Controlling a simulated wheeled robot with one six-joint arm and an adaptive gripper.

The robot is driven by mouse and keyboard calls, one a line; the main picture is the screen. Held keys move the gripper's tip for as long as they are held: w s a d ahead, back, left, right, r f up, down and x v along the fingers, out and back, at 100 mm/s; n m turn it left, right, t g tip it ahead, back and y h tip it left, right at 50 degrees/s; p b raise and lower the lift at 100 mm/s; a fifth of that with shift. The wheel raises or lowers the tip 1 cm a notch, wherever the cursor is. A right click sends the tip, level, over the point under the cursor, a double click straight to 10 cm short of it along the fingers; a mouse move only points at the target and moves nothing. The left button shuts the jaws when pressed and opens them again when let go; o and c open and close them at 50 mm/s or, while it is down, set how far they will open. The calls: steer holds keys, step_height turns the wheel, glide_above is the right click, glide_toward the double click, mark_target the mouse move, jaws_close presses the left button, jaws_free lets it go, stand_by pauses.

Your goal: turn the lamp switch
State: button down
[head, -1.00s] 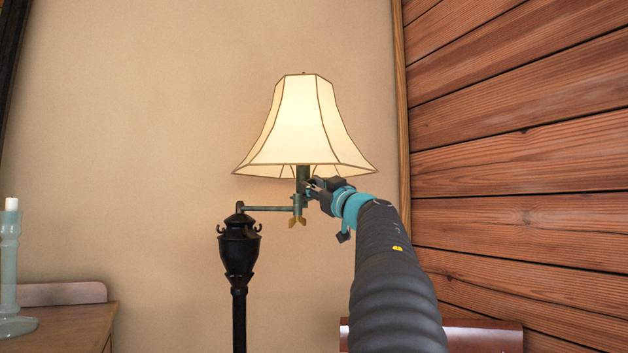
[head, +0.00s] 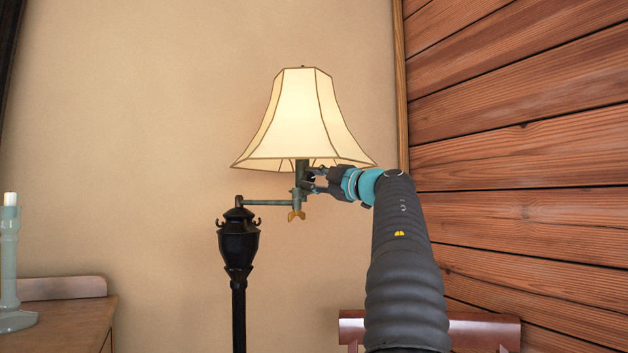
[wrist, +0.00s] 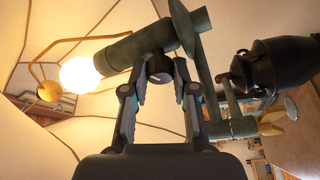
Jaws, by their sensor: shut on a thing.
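The lamp has a cream panelled shade (head: 297,125), bright in the head view, and a dark green socket stem (head: 302,168). The wrist view looks up under the shade, where the bulb (wrist: 81,76) glows white. The lamp switch (wrist: 159,68) is a small dark knob on the side of the green stem, between my fingertips. My gripper (head: 310,181) reaches the stem from the right, just below the shade. In the wrist view my gripper (wrist: 158,82) is shut on the switch. The head view hides the switch behind the fingers.
The lamp's swing arm (head: 265,202) joins a black post (head: 238,245) on the left. A brass wing nut (head: 296,215) hangs below the stem. A wooden dresser (head: 65,325) with a pale candlestick (head: 10,265) is at lower left. A plank wall (head: 520,150) stands at right.

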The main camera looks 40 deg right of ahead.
stand_by(0.3)
steer(key=c, duration=0.9)
jaws_free()
